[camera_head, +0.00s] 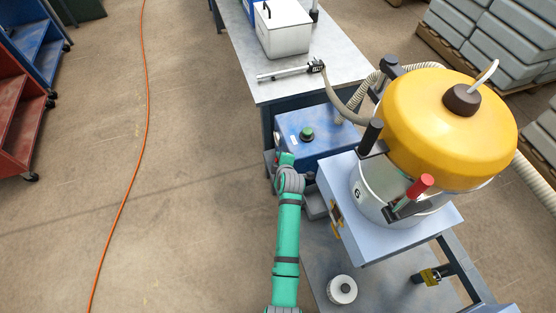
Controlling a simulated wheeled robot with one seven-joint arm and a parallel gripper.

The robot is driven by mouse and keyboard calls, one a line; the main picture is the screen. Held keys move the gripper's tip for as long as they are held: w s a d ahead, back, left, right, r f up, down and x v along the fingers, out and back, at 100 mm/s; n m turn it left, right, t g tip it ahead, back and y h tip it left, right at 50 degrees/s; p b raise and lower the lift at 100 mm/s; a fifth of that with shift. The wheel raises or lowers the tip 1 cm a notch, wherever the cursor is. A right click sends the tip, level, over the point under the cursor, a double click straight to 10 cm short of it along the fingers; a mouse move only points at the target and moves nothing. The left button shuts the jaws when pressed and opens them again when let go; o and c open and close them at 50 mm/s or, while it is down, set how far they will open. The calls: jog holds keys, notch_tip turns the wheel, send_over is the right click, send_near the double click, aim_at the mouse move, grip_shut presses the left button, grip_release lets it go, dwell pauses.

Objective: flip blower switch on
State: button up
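A blue box (322,142), which looks like the blower, sits beside the grey table, with a ribbed hose near it. A round green knob with a dark base (307,135) is on its top. I cannot tell whether this knob is the blower switch, or whether it is on or off. My green arm (287,235) reaches up from the bottom to the box's left front side. Its end is close to the box, below and left of the knob. My gripper's fingers cannot be made out there, and contact with the box cannot be told.
A yellow-domed hopper (440,112) with a red-handled lever (420,186) stands on a pale platform to the right. A white container (283,30) and a black-ended wand (292,72) rest on the table (340,62). An orange cable (137,150) crosses open floor at left.

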jog(key=shift+a+f, duration=0.1)
dwell(0.3)
jog(key=shift+s+a+f+n+h, duration=0.1)
jog(key=shift+a+f+n+h, duration=0.1)
jog(key=shift+n+h, duration=0.2)
jog(key=s+a+f+m+t+h, duration=0.1)
jog(key=s+a+m, duration=0.1)
jog(key=s, duration=1.3)
jog(key=s+a+f+m+t, duration=0.1)
jog(key=s+a+t, duration=0.1)
jog(key=s, duration=1.3)
jog(key=shift+a+m+h, duration=0.3)
jog(key=shift+m+h, duration=0.1)
dwell(0.5)
